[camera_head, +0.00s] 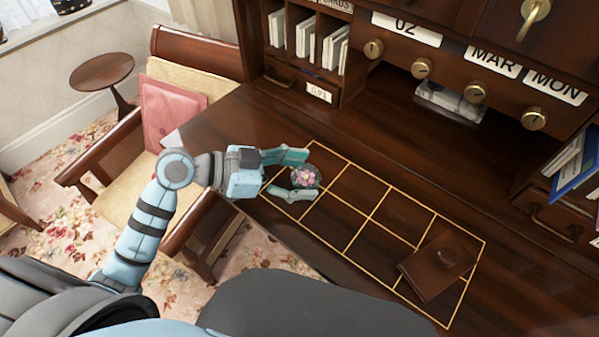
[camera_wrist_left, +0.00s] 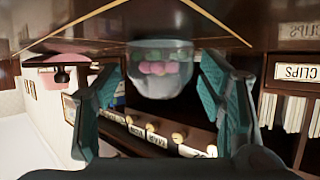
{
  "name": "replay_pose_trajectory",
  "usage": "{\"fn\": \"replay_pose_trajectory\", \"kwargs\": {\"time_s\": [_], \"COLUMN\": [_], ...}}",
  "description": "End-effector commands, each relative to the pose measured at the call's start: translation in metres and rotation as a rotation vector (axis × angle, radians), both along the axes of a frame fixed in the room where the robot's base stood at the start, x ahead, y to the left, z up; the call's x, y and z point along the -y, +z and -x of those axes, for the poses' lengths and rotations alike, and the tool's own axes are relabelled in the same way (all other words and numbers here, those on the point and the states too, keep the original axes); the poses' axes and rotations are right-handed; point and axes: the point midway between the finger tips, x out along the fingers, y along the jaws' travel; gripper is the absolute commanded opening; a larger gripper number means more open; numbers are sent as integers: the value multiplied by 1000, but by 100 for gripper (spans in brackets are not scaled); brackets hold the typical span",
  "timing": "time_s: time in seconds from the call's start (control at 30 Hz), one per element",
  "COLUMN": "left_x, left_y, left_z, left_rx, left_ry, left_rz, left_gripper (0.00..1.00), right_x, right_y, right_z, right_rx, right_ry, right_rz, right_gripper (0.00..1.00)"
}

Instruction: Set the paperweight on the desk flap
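The paperweight (camera_head: 305,177), a clear glass dome with a pink flower inside, sits on the dark wooden desk flap (camera_head: 385,160), at the left end of a gold line grid. My left gripper (camera_head: 300,176) reaches in from the left, with one teal finger on either side of the paperweight. Small gaps show between the fingers and the glass, so it looks open. In the left wrist view, which appears upside down, the paperweight (camera_wrist_left: 160,75) is between the fingertips, against the desk surface. My right gripper is in neither view.
A dark wooden block with a round knob (camera_head: 432,272) lies across the grid's right end. Cubbyholes with envelopes (camera_head: 306,40), brass knobs and date cards line the back. A chair (camera_head: 155,150) with a pink folder stands left. The grid's middle is clear.

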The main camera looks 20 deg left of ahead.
Motion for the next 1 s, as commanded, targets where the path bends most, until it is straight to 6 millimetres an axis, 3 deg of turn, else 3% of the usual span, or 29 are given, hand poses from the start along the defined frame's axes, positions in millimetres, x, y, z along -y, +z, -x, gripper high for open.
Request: {"fn": "replay_pose_trajectory", "kwargs": {"time_s": [0.43, 0.87, 1.0], "left_x": [-5, -71, -85], "left_y": [5, 35, 54], "left_z": [2, 42, 52], "left_rx": [2, -6, -11], "left_ry": [0, -5, -9], "left_rz": [-3, -10, 4], "left_gripper": [68, 68, 68], "right_x": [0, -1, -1], "right_y": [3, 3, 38], "right_z": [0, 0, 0], "right_rx": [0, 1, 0], "right_ry": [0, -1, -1], "right_rz": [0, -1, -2], "right_gripper": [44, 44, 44]}}
